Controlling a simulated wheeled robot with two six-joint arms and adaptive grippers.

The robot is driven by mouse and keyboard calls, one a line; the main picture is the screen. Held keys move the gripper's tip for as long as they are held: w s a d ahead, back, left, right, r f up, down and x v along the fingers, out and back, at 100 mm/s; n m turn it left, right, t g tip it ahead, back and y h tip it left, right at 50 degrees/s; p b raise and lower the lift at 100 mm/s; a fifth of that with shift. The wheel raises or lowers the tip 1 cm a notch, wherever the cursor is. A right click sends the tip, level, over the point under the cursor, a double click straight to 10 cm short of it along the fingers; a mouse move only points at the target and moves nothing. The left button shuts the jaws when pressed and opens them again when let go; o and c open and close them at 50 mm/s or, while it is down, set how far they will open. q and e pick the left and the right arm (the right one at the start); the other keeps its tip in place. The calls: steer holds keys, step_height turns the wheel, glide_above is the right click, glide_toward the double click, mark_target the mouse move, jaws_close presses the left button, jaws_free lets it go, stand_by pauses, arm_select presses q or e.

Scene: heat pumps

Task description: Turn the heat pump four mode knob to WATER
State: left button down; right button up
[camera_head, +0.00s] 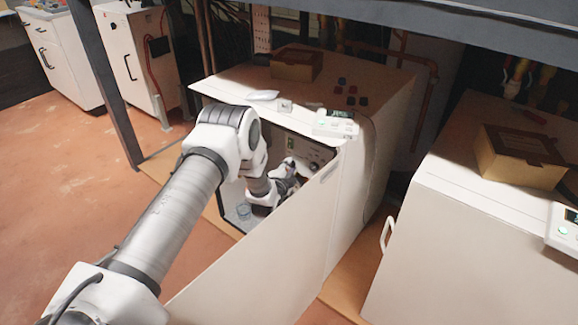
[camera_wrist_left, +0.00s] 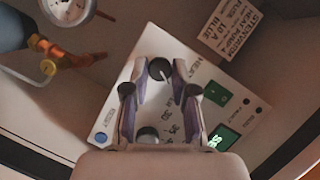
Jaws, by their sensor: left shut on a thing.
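The heat pump (camera_head: 372,95) is a white cabinet with its front door (camera_head: 275,245) swung open. My left arm reaches in past the door, with the left gripper (camera_head: 294,172) at the control panel inside. In the left wrist view a white control panel (camera_wrist_left: 185,70) lies behind the fingers. The left gripper (camera_wrist_left: 160,76) is shut on a black knob (camera_wrist_left: 160,67), one fingertip on each side. A second round knob (camera_wrist_left: 147,134) sits lower, between the finger bases. The fingers hide part of the panel lettering, and I cannot read the knob's setting. My right gripper is not in view.
The panel also has a green switch (camera_wrist_left: 216,93), a lit green display (camera_wrist_left: 222,138) and a blue button (camera_wrist_left: 101,138). A pressure gauge (camera_wrist_left: 70,8) and pipes are at upper left. A cardboard box (camera_head: 297,64) and small items lie on the cabinet top. Another white cabinet (camera_head: 455,240) stands right.

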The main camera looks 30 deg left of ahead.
arm_select(q)
steer(key=shift+m, duration=0.3)
steer(key=shift+f, duration=0.1)
steer(key=c, duration=0.9)
jaws_free()
steer(key=shift+c, duration=0.2)
steer(key=shift+s, duration=0.1)
steer(key=v, duration=1.2)
steer(key=shift+d, duration=0.2)
steer(key=shift+f, duration=0.2)
